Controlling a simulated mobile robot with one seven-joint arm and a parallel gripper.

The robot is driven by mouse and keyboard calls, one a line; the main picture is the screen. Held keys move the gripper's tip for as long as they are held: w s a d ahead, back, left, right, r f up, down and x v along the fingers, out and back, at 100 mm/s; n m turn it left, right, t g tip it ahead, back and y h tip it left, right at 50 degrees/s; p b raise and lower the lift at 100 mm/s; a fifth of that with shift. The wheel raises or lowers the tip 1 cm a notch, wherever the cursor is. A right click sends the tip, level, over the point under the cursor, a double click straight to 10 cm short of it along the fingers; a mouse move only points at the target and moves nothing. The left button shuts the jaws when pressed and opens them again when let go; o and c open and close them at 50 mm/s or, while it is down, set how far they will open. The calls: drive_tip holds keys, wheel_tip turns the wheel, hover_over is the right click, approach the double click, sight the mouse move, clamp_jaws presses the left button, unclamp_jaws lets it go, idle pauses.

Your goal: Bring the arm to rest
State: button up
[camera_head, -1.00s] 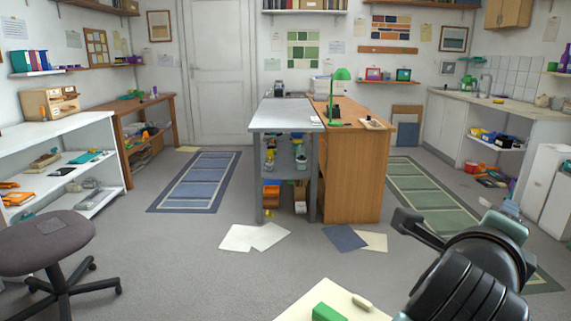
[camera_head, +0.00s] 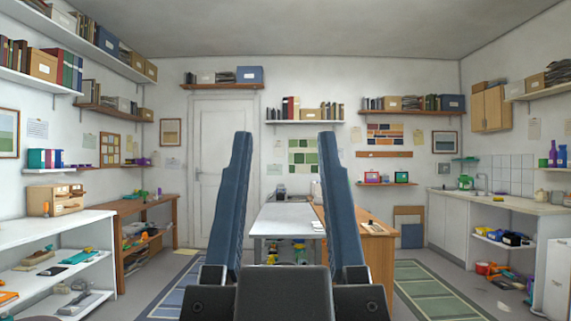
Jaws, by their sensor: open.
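My gripper (camera_head: 288,145) stands upright in the middle of the head view, close to the camera. Its two long blue-grey fingers point up and are spread wide apart. The gap between them is empty; the far wall and worktable show through it. The dark palm of the gripper fills the bottom middle and hides the lower part of the worktable and the floor in front of it.
A grey worktable (camera_head: 284,220) and a wooden cabinet (camera_head: 378,250) stand ahead, partly hidden by my gripper. White shelves (camera_head: 60,235) are on the left, a counter (camera_head: 500,202) on the right. Striped rugs lie either side; the green rug (camera_head: 428,290) is at right.

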wheel_tip(320, 180, up, 33)
drive_tip(key=p, duration=3.2)
drive_tip(key=shift+p, duration=0.4)
drive_tip(key=shift+f, duration=0.1)
